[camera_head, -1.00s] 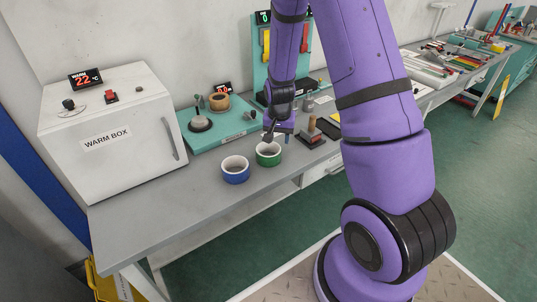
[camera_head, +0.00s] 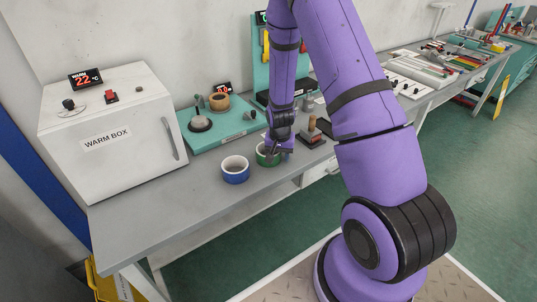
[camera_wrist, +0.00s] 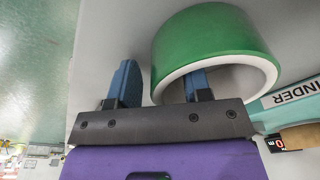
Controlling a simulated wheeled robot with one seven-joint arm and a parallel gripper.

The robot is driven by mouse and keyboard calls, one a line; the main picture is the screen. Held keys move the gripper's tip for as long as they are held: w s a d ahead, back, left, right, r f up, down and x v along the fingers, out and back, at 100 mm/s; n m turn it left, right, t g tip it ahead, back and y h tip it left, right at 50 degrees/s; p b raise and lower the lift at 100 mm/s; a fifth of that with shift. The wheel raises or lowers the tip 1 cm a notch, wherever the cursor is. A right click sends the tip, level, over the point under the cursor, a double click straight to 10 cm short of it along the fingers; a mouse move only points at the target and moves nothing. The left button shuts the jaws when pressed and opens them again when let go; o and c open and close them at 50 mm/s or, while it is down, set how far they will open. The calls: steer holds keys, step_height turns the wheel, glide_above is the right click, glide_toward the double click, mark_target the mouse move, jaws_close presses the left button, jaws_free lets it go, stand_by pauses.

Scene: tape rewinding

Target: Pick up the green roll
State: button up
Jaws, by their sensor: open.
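The green roll (camera_head: 262,160) stands on the grey bench in the head view, just right of a blue roll (camera_head: 235,176). In the wrist view the green roll (camera_wrist: 213,38) is large, with a white inner ring. My gripper (camera_head: 278,150) is down at the green roll's right side in the head view. In the wrist view my gripper (camera_wrist: 160,82) is open, with one blue-padded finger in the roll's opening and the other outside, so the roll's wall lies between them. In the head view my gripper hides part of the roll.
A white warm box (camera_head: 108,132) stands at the bench's left. A teal base (camera_head: 222,128) with a brown roll (camera_head: 218,102) is behind the rolls. A wooden-handled stamp-like tool (camera_head: 312,132) stands close to the right of my gripper. The bench's front left is clear.

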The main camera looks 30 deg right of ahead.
jaws_close()
steer(key=shift+r, duration=0.1)
